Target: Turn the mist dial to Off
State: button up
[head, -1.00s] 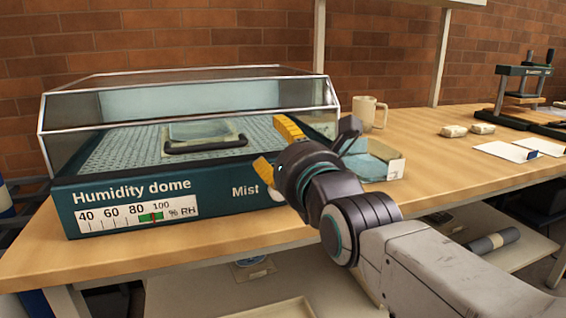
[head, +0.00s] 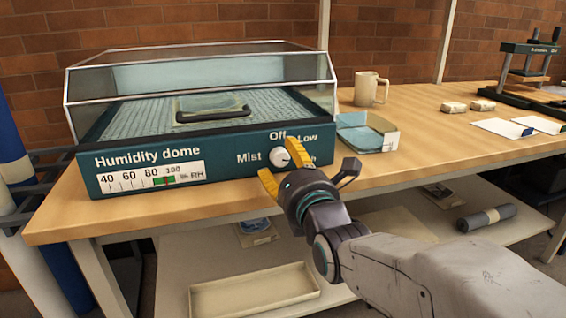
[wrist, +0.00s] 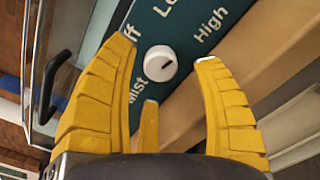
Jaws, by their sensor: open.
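The mist dial (head: 279,156) is a round white knob on the dark teal front panel of the humidity dome (head: 120,181). Off stands above it, Low above right; High is mostly hidden behind a finger. In the wrist view the dial (wrist: 160,64) carries a small dark mark toward the High side, away from Off. My gripper (head: 283,168) is open in front of the panel.
The dome's clear cover (head: 200,72) is above the panel. A blue-lined open box (head: 388,142) and a mug (head: 370,88) stand to the right on the wooden table (head: 425,120). A shallow tray (head: 255,293) lies on the shelf below.

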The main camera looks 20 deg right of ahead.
aim_at(280, 158)
jog(key=shift+w, duration=1.2)
jog(key=shift+o, duration=0.2)
jog(key=shift+r, duration=0.1)
jog(key=c, duration=1.2)
